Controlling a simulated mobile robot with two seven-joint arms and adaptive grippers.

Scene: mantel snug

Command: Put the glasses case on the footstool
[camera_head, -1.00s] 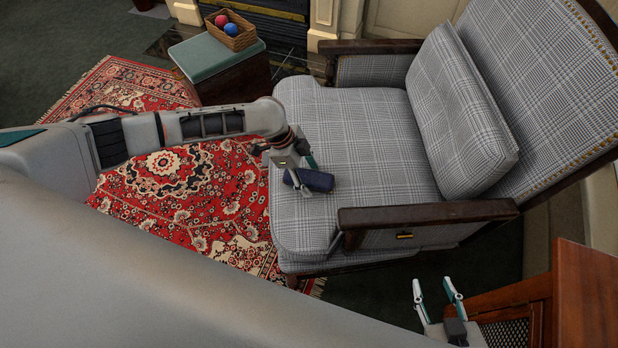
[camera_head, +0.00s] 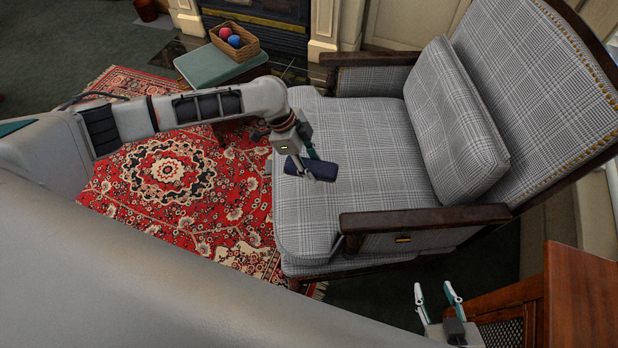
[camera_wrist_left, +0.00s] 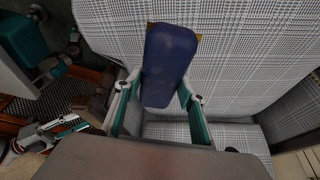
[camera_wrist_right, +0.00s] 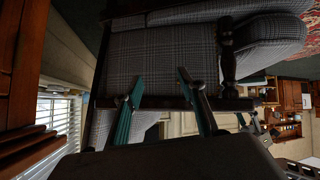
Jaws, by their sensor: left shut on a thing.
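The dark blue glasses case (camera_head: 322,170) is held by my left gripper (camera_head: 307,165) over the seat of the plaid armchair. The left wrist view shows the case (camera_wrist_left: 168,65) between the two fingers of the left gripper (camera_wrist_left: 160,92), which are shut on it. The footstool (camera_head: 205,68) has a green top and stands at the upper left, beyond my left arm, which hides part of it. My right gripper (camera_head: 438,291) is open and empty at the lower right; it also shows in the right wrist view (camera_wrist_right: 157,82).
A wicker basket (camera_head: 235,41) with a red and a blue ball sits on the back right of the footstool, leaving its left part bare. The armchair (camera_head: 365,130) has a loose cushion (camera_head: 455,120) and wooden arms. A patterned red rug (camera_head: 170,215) lies left of it.

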